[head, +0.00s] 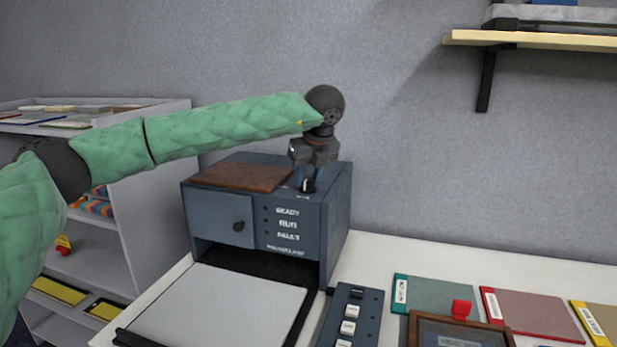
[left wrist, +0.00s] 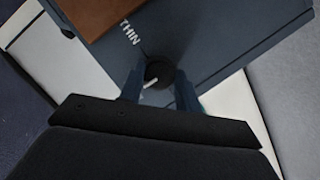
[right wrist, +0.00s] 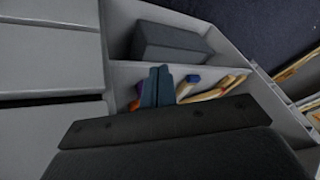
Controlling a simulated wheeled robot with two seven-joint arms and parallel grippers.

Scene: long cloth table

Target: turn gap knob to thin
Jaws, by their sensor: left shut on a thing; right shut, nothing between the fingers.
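The gap knob (head: 308,185) is a small black knob on the top face of a blue-grey machine (head: 335,215). In the left wrist view the knob (left wrist: 160,74) is round and dark with a white pointer mark, and the word THIN is printed on the top beside it. My left gripper (head: 307,177) points down from above, with its fingers on either side of the knob, shut on it. The fingers also show in the left wrist view (left wrist: 158,92). My right gripper (right wrist: 157,86) is seen only in the right wrist view, its fingers together and empty.
A brown wooden panel (head: 240,176) lies on the machine's top beside the knob. A light tray (head: 218,308) extends from its front. A button box (head: 350,315) and coloured folders (head: 435,296) lie on the white table. Shelving (head: 150,215) stands left; a wall shelf (head: 540,40) hangs upper right.

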